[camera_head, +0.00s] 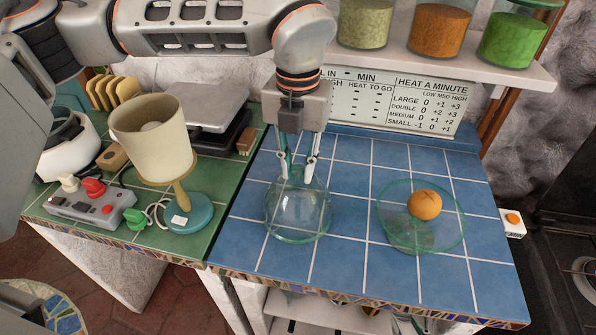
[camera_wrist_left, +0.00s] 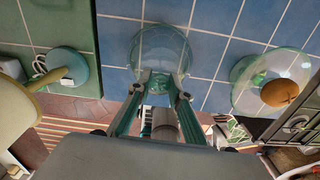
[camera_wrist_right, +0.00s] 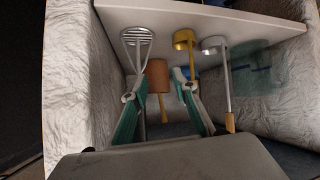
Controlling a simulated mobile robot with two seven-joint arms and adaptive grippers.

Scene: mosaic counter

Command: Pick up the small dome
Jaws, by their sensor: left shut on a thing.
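The small dome (camera_head: 298,215) is clear glass with a greenish rim and sits over the blue tiles of the counter. My left gripper (camera_head: 298,178) comes down on it from above, its fingers shut on its top. The left wrist view also shows the dome (camera_wrist_left: 160,48) at the fingertips (camera_wrist_left: 163,80). I cannot tell whether its rim touches the tiles. My right gripper (camera_wrist_right: 157,85) is open, with nothing seen between its fingers, below a shelf with hanging utensils; I do not make it out in the head view.
A round glass dish (camera_head: 390,238) with an orange (camera_head: 424,205) stands to the right of the dome. A cream lamp (camera_head: 150,135) and a grey control box (camera_head: 90,205) stand on green tiles at left. A shelf (camera_head: 400,62) holds jars behind. Blue tiles between dome and dish are clear.

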